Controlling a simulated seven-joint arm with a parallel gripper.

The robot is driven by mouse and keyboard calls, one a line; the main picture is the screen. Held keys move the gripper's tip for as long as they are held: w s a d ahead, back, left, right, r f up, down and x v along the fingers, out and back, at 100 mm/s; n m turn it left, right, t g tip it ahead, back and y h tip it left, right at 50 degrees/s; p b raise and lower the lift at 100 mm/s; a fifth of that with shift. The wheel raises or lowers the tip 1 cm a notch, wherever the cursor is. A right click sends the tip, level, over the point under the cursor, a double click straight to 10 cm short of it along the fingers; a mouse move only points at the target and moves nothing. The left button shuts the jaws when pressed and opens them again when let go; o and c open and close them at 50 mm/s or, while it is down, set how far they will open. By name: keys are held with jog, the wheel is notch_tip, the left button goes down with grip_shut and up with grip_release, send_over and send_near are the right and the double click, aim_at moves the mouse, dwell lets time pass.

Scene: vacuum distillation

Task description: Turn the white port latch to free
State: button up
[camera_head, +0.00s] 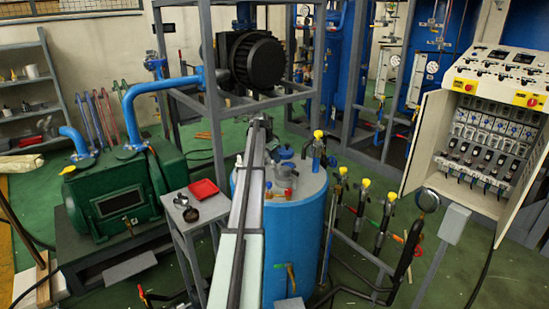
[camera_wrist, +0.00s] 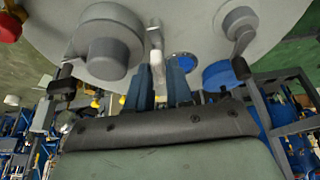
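The blue tank (camera_head: 290,240) stands in the middle of the head view with a pale grey lid (camera_head: 306,184) on top. In the wrist view the lid (camera_wrist: 200,20) fills the upper part. A small white latch (camera_wrist: 156,50) stands out from the lid beside a round grey port cap (camera_wrist: 106,46). My gripper (camera_wrist: 161,74) has its two dark blue fingers on either side of the white latch, close to it. I cannot tell whether the fingers touch it. In the head view the fingertips do not show clearly, and my arm crosses in front of the tank's left side.
A grey knob with an arm (camera_wrist: 238,32) and a blue fitting (camera_wrist: 222,74) sit right of the latch. A yellow-topped valve (camera_head: 318,145) rises at the lid's back right. A small table with a red tray (camera_head: 203,189) stands left, and a white control cabinet (camera_head: 490,120) right.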

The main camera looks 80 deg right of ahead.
jog(key=o, duration=0.3)
jog(key=v, duration=1.3)
jog(key=shift+r, duration=0.3)
jog(key=shift+w+a, duration=0.2)
